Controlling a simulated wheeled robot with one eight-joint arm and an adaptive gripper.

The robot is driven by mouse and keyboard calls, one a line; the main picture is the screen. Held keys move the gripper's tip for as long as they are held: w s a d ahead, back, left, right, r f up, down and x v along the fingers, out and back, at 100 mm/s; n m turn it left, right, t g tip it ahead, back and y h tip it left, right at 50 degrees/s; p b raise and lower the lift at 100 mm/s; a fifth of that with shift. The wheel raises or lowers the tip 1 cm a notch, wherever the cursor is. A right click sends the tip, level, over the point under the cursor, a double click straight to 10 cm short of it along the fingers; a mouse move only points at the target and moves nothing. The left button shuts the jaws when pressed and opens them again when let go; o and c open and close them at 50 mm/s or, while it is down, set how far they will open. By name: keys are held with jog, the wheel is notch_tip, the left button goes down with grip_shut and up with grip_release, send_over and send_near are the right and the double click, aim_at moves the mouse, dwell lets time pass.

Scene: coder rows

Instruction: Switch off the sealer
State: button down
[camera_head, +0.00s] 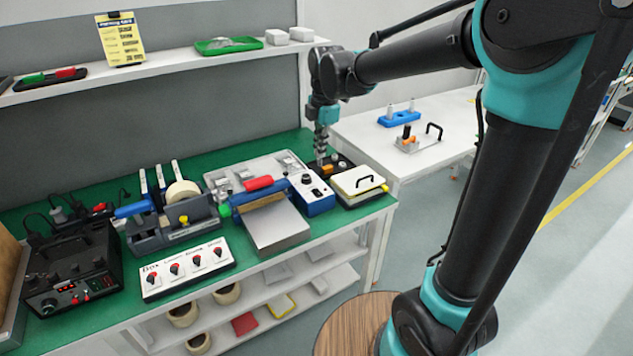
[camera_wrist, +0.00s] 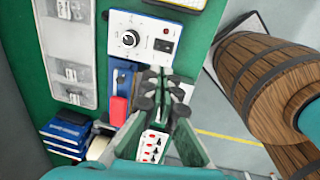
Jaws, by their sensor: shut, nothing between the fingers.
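The sealer (camera_head: 262,205), with a blue body, a red-handled bar and a grey plate, stands on the green bench; its red handle (camera_wrist: 118,110) shows in the wrist view. Beside it is a blue box with a white panel (camera_head: 312,194). I cannot tell the switch's position. My gripper (camera_head: 321,162) is shut and empty, behind the box in the head view. In the wrist view its fingertips (camera_wrist: 156,80) are just below the panel, apparently apart from it.
A yellow-rimmed pad with a black handle (camera_head: 358,184) lies right of the box. A tape dispenser (camera_head: 174,222), a white knob panel (camera_head: 187,267) and a black unit (camera_head: 70,268) stand left. A wooden barrel (camera_wrist: 270,75) is beside the bench.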

aim_at(319, 192)
jog(key=f, duration=0.4)
jog(key=w+f, duration=0.1)
jog(key=f, duration=0.4)
jog(key=a+f, duration=0.1)
jog(key=f, duration=0.3)
jog(key=shift+w+f, duration=0.15)
jog(key=shift+w+f, duration=0.15)
jog(key=shift+f, duration=0.15)
jog(key=shift+s+d+r, duration=0.1)
jog(key=shift+s+d, duration=0.35)
jog(key=shift+s, duration=0.25)
jog(key=shift+r, duration=0.1)
